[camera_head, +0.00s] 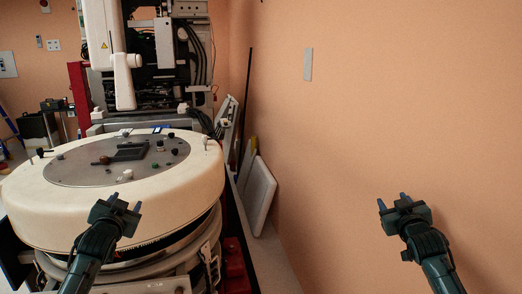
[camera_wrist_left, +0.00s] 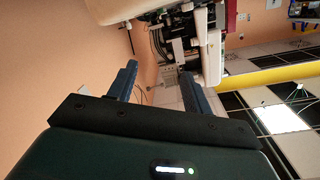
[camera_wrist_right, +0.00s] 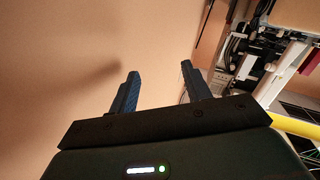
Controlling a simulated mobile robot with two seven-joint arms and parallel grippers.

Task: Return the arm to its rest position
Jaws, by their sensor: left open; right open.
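My left gripper (camera_head: 124,203) is open and empty, raised in front of the round cream-coloured machine in the head view. Its two fingers (camera_wrist_left: 160,85) stand apart with nothing between them in the left wrist view. My right gripper (camera_head: 393,202) is open and empty, held up in front of the bare orange wall at the right. Its fingers (camera_wrist_right: 160,85) are also apart with nothing between them in the right wrist view. Both forearms come up from the bottom edge of the head view.
The round machine (camera_head: 30,205) has a grey disc top (camera_head: 85,172) with several small parts on it. A white robot arm (camera_head: 122,75) stands behind it. White panels (camera_head: 260,195) lean by the wall (camera_head: 400,100). The space around my right gripper looks clear.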

